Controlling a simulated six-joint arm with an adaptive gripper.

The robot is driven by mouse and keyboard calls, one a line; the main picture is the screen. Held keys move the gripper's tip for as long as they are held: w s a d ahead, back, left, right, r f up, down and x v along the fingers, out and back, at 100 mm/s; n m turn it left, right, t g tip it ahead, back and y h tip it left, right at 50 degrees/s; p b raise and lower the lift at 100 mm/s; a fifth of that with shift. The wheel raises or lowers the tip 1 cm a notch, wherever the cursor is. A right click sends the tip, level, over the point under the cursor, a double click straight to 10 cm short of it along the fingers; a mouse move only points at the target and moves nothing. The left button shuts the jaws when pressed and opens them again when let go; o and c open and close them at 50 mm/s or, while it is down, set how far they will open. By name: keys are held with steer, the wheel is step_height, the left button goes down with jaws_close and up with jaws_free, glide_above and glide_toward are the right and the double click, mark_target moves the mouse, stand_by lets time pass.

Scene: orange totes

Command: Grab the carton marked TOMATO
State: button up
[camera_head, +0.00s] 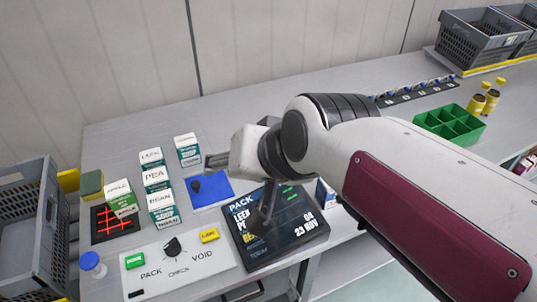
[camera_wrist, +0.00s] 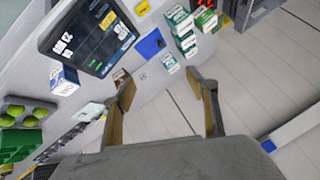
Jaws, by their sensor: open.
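No label reading TOMATO is legible in either view. Readable cartons in the head view are LEEK (camera_head: 151,160), PEA (camera_head: 156,179), BEAN (camera_head: 162,205) and APPLE (camera_head: 121,197). Another green-and-white carton (camera_head: 188,149) at the back has a label too small to read. A white-and-blue carton (camera_head: 326,194) is partly hidden behind my arm; one shows beside the screen in the wrist view (camera_wrist: 65,80). A small reddish carton (camera_wrist: 120,75) is partly covered by a finger. My gripper (camera_wrist: 166,88) is open and empty, above the bench to the right of the carton group.
A tilted screen (camera_head: 275,232) reading PACK stands at the bench front, beside a control panel (camera_head: 180,265) with a knob. A blue mat (camera_head: 209,190) lies near my gripper. Grey crates stand left (camera_head: 28,225) and back right (camera_head: 478,38). A green divided tray (camera_head: 450,126) sits right.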

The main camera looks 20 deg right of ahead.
steer(key=w+a+r+m+t, duration=0.1)
steer(key=w+r+m+t, duration=0.1)
steer(key=w+r+m, duration=0.6)
steer(key=w+a+r+m+t, duration=0.1)
steer(key=w+m+t, duration=0.2)
steer(key=w, duration=1)
steer(key=w+d+f+m+t+h, duration=0.1)
steer(key=w+d+m+h, duration=0.6)
steer(key=w+m, duration=0.7)
steer(key=w+d+f+m+g+h, duration=0.2)
steer(key=d+f+m+g+h, duration=0.55)
steer(key=f+m, duration=0.6)
steer(key=s+f+m+g, duration=0.2)
steer(key=s+f+m, duration=0.1)
steer(key=f, duration=0.2)
steer(key=s+f+m+g, duration=0.2)
steer(key=s+f+m, duration=0.1)
steer(key=f+m, duration=0.1)
steer(key=s+f+m+g, duration=0.3)
steer(key=s+f, duration=0.1)
steer(key=f, duration=0.2)
steer(key=shift+d+f, duration=0.25)
steer(key=shift+d, duration=0.15)
steer(key=shift+s+d+f+m+h, duration=0.1)
steer(key=shift+d+f+m+h, duration=0.15)
steer(key=shift+d+f+m, duration=0.4)
steer(key=shift+s+d+f+m+g+h, duration=0.15)
steer(key=shift+d+f+m+g+h, duration=0.15)
steer(key=shift+d+f+m+g, duration=0.25)
